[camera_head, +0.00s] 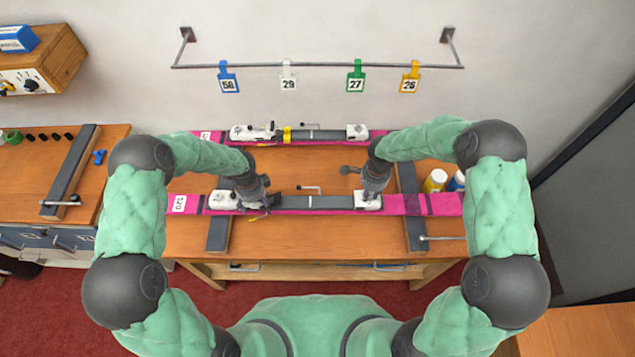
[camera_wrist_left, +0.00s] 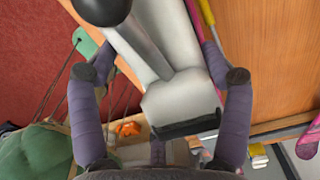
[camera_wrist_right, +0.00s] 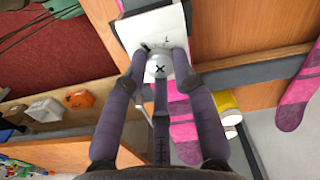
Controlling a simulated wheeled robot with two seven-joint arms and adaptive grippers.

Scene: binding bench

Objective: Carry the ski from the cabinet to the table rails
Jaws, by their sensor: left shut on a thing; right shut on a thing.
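The near pink and dark grey ski (camera_head: 300,202) lies level across the table (camera_head: 300,240), over the left rail (camera_head: 219,234) and right rail (camera_head: 415,232). I cannot tell whether it touches them. My left gripper (camera_head: 252,198) is shut on its left white binding; that binding (camera_wrist_left: 180,100) sits between the fingers in the left wrist view. My right gripper (camera_head: 370,194) is shut on its right white binding (camera_wrist_right: 155,35), gripped between the fingers in the right wrist view. A second pink ski (camera_head: 330,138) lies behind, across the far part of the table.
Numbered tags hang from a wall bar (camera_head: 320,66). Yellow and blue-capped bottles (camera_head: 435,181) stand at the table's right. A side bench (camera_head: 35,175) with a dark rail is at left. A dark grey cabinet (camera_head: 590,200) stands at right.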

